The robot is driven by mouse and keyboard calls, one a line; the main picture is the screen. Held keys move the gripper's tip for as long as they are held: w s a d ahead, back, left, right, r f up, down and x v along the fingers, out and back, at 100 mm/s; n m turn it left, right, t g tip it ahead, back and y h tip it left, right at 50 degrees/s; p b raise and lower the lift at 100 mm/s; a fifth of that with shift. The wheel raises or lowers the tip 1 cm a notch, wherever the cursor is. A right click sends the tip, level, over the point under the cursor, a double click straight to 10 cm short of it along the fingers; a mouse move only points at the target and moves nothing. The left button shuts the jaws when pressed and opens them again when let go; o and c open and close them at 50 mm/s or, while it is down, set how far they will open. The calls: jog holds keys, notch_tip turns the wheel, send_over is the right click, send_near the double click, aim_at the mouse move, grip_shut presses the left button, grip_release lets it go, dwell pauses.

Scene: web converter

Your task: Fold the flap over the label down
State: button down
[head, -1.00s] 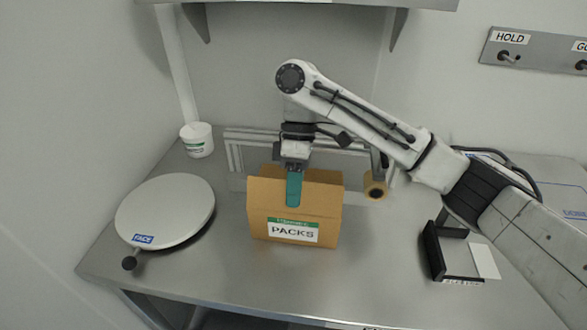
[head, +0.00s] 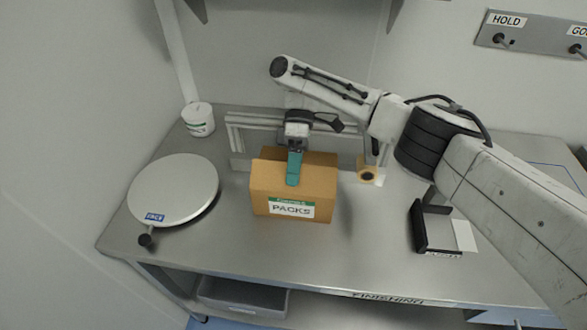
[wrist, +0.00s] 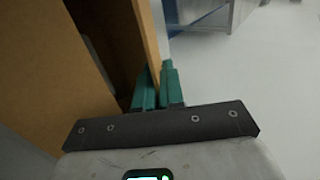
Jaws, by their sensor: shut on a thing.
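A brown cardboard box (head: 262,200) stands upright on the steel table, with a white and green label (head: 292,208) reading PACKS on its front. The flap over the label (head: 268,174) stands up, continuing the front face. My gripper (head: 293,180) comes down from above with its teal fingers at the flap's upper middle. In the wrist view my gripper (wrist: 158,76) is shut with one finger on each side of the flap's cardboard edge (wrist: 151,40). The box's dark inside shows left of that panel. The fingers hide part of the flap in the head view.
A round scale (head: 172,188) stands to the left, with a white tub (head: 198,119) behind it. A metal frame (head: 240,130) stands behind the box, and a tape roll (head: 366,173) to its right. A black holder (head: 419,228) is further right. Table in front is clear.

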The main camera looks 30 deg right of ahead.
dwell(0.7)
jog(key=c, duration=1.3)
grip_release()
